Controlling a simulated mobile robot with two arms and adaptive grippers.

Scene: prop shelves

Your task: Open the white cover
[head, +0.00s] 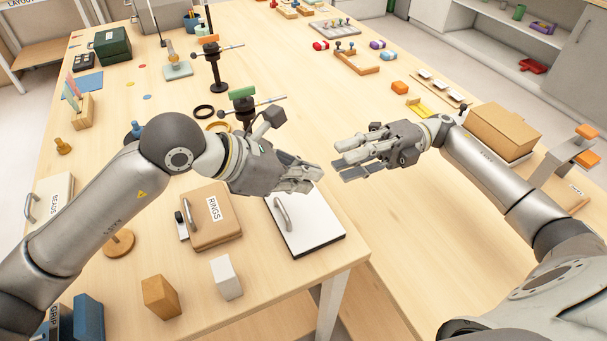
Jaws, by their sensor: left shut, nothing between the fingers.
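The white cover (312,229) lies flat near the table's front edge, with a dark rim along its front side. A curved silver handle (281,213) stands at its left part. My left gripper (312,179) is shut and empty, over the far part of the cover and to the right of the handle. It hides some of the cover's far edge. Whether it touches the cover is hard to tell.
A tan case labelled RINGS (196,228) sits left of the cover. A wooden block (161,297) and a white block (226,278) stand in front. A dark stand (216,75) with rods rises behind my left arm. A cardboard box (502,130) is at right.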

